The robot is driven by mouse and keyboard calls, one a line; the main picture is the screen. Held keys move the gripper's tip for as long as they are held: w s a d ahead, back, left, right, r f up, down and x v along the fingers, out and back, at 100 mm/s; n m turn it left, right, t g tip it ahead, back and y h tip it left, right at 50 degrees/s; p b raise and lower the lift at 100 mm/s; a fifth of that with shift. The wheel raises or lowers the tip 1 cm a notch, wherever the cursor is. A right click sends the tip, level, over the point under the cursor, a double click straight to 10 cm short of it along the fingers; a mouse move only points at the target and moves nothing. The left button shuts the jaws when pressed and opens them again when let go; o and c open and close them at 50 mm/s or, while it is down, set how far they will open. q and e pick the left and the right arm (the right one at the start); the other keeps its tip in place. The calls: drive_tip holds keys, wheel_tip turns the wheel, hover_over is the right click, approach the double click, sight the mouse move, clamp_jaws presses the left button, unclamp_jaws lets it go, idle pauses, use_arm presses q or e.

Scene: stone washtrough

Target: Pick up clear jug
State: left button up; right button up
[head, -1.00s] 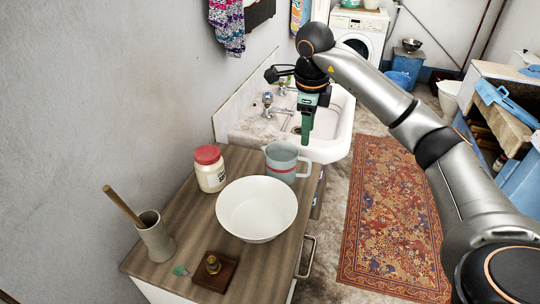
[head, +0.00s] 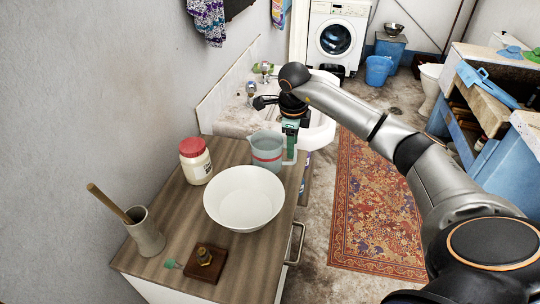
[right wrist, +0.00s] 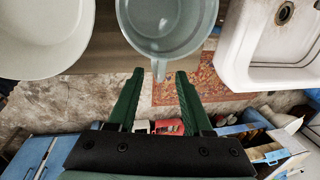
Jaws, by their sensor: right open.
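The clear jug (head: 266,152) is a bluish see-through measuring jug with a red band. It stands upright on the wooden counter top, behind the white bowl. My right gripper (head: 290,155) has green fingers and is just right of the jug, at its handle side. In the right wrist view the jug (right wrist: 168,28) is at the top, seen from above. Its handle points down to the gap between the open fingertips of my right gripper (right wrist: 160,74). I cannot tell whether the fingers touch it. My left gripper is not in view.
A white bowl (head: 244,198) stands close in front of the jug. A red-lidded jar (head: 195,162) is to its left. A brush holder (head: 145,232) and a small wooden block (head: 205,263) are nearer. The white sink (head: 318,132) lies behind.

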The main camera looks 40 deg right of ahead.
drive_tip(key=shift+d+f, duration=0.1)
drive_tip(key=shift+f, duration=0.3)
drive_tip(key=shift+c, duration=0.2)
clamp_jaws()
drive_tip(key=shift+s, duration=0.1)
idle(0.9)
